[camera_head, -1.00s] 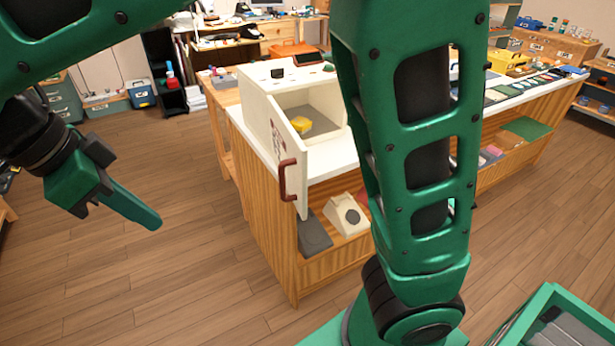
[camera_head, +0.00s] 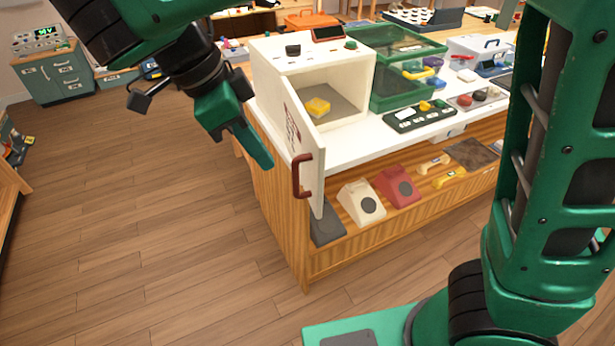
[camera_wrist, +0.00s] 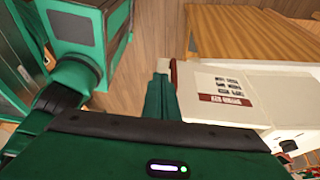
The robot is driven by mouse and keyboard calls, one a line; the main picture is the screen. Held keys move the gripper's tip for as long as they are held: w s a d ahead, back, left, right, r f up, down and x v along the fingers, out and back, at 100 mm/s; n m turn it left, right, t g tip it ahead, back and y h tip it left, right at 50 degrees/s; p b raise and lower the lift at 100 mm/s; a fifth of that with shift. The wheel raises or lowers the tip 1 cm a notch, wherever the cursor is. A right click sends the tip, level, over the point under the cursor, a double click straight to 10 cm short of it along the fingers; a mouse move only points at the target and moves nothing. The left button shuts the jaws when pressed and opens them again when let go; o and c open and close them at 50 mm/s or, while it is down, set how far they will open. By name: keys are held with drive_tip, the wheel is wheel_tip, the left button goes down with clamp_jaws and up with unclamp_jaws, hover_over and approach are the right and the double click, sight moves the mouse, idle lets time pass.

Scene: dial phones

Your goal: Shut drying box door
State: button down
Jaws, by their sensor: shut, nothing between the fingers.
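The drying box (camera_head: 300,62) is a cream cabinet on the white counter, with its front open and a yellow object (camera_head: 317,106) inside. Its door (camera_head: 304,150) stands open, swung out toward the counter's front left edge, with a dark red handle (camera_head: 302,175) on its outer face. The door also shows in the wrist view (camera_wrist: 220,93), to the right of my fingers. My gripper (camera_head: 255,150) is shut and empty. In the head view it appears just left of the door, pointing down and right; I cannot tell whether it touches the door.
The wooden counter (camera_head: 272,210) has an open shelf with a cream phone (camera_head: 362,203) and a red phone (camera_head: 397,187). A green clear-sided case (camera_head: 400,65) stands right of the box. The floor left of the counter is clear.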

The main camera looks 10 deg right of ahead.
drive_tip(key=shift+f, duration=0.1)
drive_tip(key=d+f, duration=0.7)
drive_tip(key=f, duration=0.2)
drive_tip(key=shift+w+d, duration=0.3)
drive_tip(key=shift+w, duration=0.05)
idle(0.3)
